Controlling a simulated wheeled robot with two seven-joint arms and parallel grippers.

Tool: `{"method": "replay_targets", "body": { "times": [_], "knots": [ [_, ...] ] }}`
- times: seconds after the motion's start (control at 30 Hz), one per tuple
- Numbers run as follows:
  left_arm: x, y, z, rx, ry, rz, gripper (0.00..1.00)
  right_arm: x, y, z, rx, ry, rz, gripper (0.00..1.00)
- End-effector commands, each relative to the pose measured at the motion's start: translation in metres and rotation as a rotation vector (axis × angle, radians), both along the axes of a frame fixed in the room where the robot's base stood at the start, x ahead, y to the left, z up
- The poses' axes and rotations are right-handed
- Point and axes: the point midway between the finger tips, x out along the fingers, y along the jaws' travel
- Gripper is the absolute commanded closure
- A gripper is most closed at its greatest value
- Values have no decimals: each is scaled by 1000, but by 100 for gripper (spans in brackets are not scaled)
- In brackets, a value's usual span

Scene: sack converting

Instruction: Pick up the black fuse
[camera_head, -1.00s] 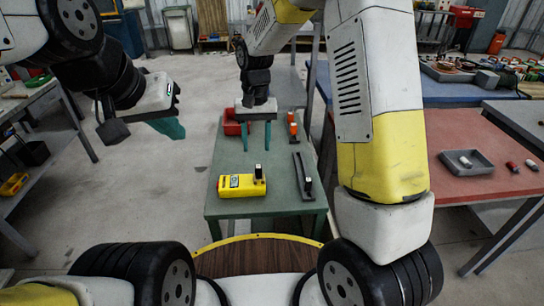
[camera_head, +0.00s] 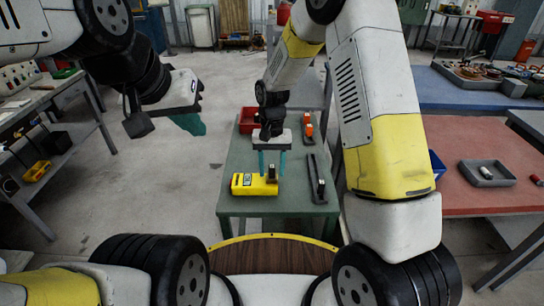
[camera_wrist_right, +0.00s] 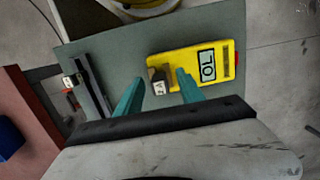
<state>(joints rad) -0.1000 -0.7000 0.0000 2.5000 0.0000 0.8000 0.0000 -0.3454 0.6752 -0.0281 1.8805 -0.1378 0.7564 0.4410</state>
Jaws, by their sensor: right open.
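The black fuse (camera_head: 272,171) stands upright at the right end of the yellow tester (camera_head: 247,184) on the green table. My right gripper (camera_head: 272,165) is open above the fuse. In the right wrist view its teal fingertips (camera_wrist_right: 159,79) lie on either side of the fuse; I cannot tell whether they touch it. My left gripper (camera_head: 190,123) hangs off to the left, away from the table; its finger gap is not clear.
A dark rail (camera_head: 316,178) with a small labelled block lies right of the tester. A red bin (camera_head: 248,120) and orange items (camera_head: 308,128) stand further back on the green table (camera_head: 236,205). A red table (camera_head: 470,140) with a grey tray (camera_head: 487,174) is at the right.

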Motion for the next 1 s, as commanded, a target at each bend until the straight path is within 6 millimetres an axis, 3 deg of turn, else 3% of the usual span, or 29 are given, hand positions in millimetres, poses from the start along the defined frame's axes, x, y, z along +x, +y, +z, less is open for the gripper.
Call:
{"method": "replay_targets", "body": {
  "times": [0.07,0.2,0.3,0.73,1.0],
  "knots": [
    [0,0,0,0,0,0,100,0,0,0,0,0,0,58],
    [0,0,0,0,0,0,100,0,0,0,0,0,1,86],
    [0,0,0,0,0,0,100,0,0,0,0,0,1,100],
    [0,0,0,0,0,0,100,0,0,6,0,-1,1,100],
    [0,0,0,0,0,0,100,1,0,37,1,-4,2,100]
  ]
}}
